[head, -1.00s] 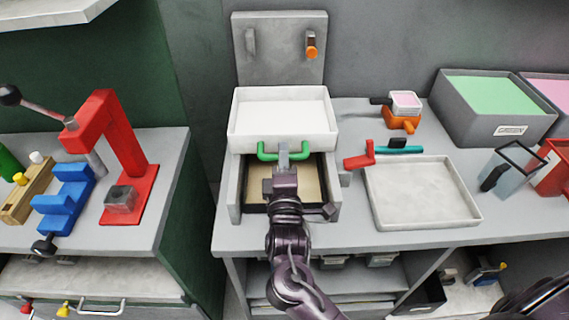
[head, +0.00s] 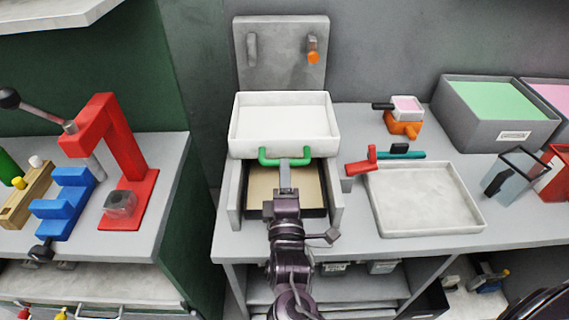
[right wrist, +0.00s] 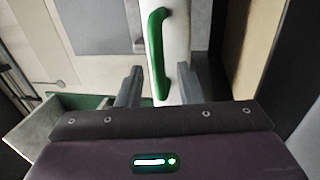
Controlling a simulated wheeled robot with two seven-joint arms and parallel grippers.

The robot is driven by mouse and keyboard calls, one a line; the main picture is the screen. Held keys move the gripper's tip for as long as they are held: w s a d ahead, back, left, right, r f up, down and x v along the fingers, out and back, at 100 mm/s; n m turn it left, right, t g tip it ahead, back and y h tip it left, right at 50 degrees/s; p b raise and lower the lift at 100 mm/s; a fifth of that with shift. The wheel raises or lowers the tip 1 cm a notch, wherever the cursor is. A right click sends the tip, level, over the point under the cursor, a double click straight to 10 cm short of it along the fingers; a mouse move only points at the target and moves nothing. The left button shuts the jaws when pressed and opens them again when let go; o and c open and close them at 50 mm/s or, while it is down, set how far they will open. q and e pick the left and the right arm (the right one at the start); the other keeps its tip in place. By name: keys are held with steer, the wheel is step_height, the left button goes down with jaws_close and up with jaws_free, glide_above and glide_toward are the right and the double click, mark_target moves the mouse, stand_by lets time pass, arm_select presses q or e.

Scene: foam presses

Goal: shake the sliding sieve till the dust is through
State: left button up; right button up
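The sliding sieve is a white tray (head: 240,139) on a grey frame (head: 236,205), with a green handle (head: 268,161) at its front. Its inside looks plain white; I cannot make out dust grains. Below it, a dark-rimmed pan (head: 316,211) shows a tan floor. My right gripper (head: 286,172) is at the handle, its fingertips just in front of it. In the right wrist view, the two fingers stand apart on either side of the handle's (right wrist: 158,55) near end, with gaps visible. My left gripper is not in view.
A shallow empty tray (head: 425,222) lies right of the sieve, with a red-and-teal tool (head: 395,155) behind it. An upright grey panel (head: 281,70) stands behind the sieve. A red press (head: 120,140) stands on the left bench. Green-filled bin (head: 495,131) is at the back right.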

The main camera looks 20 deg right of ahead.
steer(key=shift+v, duration=1.9)
